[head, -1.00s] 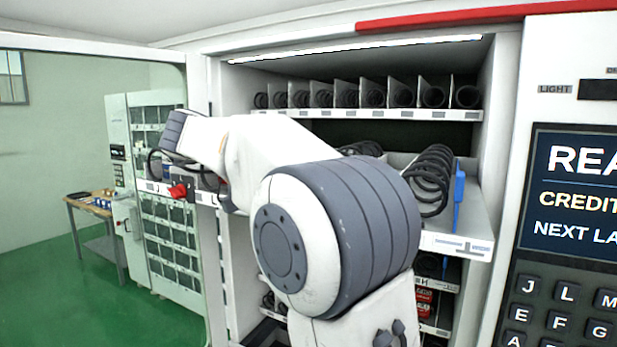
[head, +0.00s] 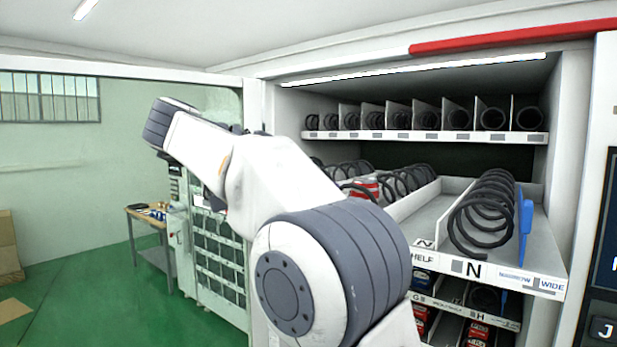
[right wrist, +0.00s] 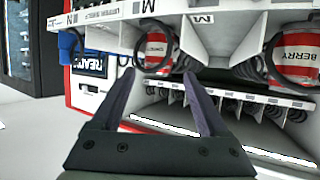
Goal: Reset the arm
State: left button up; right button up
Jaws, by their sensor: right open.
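One of my arms (head: 331,262) rises from the bottom middle of the head view, and its forearm reaches up to the left, in front of the open vending machine. No gripper fingers show in the head view. In the right wrist view my right gripper (right wrist: 158,85) is open, with nothing between its two dark fingers. Beyond its fingertips is the shelf front (right wrist: 115,12), in an upside-down picture. My left gripper is not in view.
A pulled-out shelf (head: 470,268) labelled N holds black coils (head: 483,213) and a blue divider (head: 525,213). Red cans (right wrist: 297,54) sit in coils in the right wrist view. A small table (head: 150,232) stands at the back left on clear green floor (head: 90,300).

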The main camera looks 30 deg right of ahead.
jog(key=shift+a+r, duration=0.2)
jog(key=shift+a, duration=0.25)
